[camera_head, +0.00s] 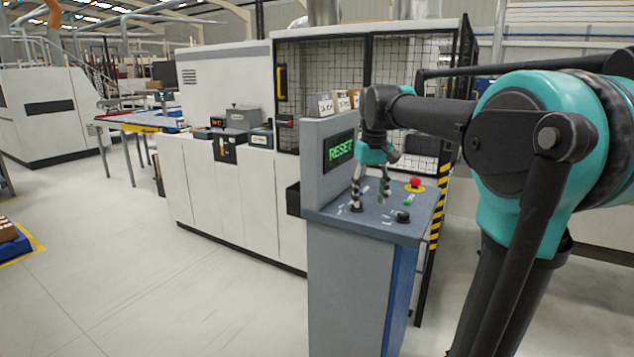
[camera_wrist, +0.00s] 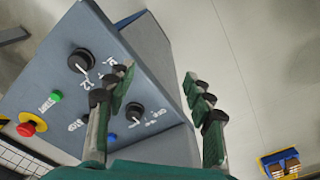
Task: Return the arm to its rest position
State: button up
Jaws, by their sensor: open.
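My arm reaches in from the right of the head view over a grey control console (camera_head: 345,235). My gripper (camera_head: 371,202) points down just above the console's sloped panel, with its fingers apart and nothing between them. In the wrist view my gripper (camera_wrist: 165,110) is also open, and its left finger overlaps the panel (camera_wrist: 110,65). Black knobs (camera_wrist: 82,62), a green button (camera_wrist: 56,96) and a red emergency button (camera_wrist: 32,124) sit on the panel. The console's screen (camera_head: 341,150) reads RESET in green. Contact between fingers and panel cannot be told.
A long white machine (camera_head: 235,190) with a mesh-guarded cabinet (camera_head: 330,70) stands behind the console. A yellow-black striped post (camera_head: 436,220) is right of the console. The grey floor (camera_head: 170,290) at the front left is clear.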

jog(key=s+d+f+m+t, duration=0.1)
jog(key=s+f, duration=0.5)
jog(key=f, duration=0.3)
jog(key=s+d+f+t, duration=0.1)
jog(key=s+d+f, duration=0.1)
jog(key=s+f, duration=0.5)
jog(key=s+d+f+m+t, duration=0.1)
jog(key=s+d+f, duration=0.1)
jog(key=s+f, duration=0.5)
notch_tip(320, 180, down, 6)
jog(key=shift+f+m+t, duration=0.1)
jog(key=shift+m+t, duration=0.2)
jog(key=shift+t, duration=0.1)
jog(key=shift+a, duration=0.1)
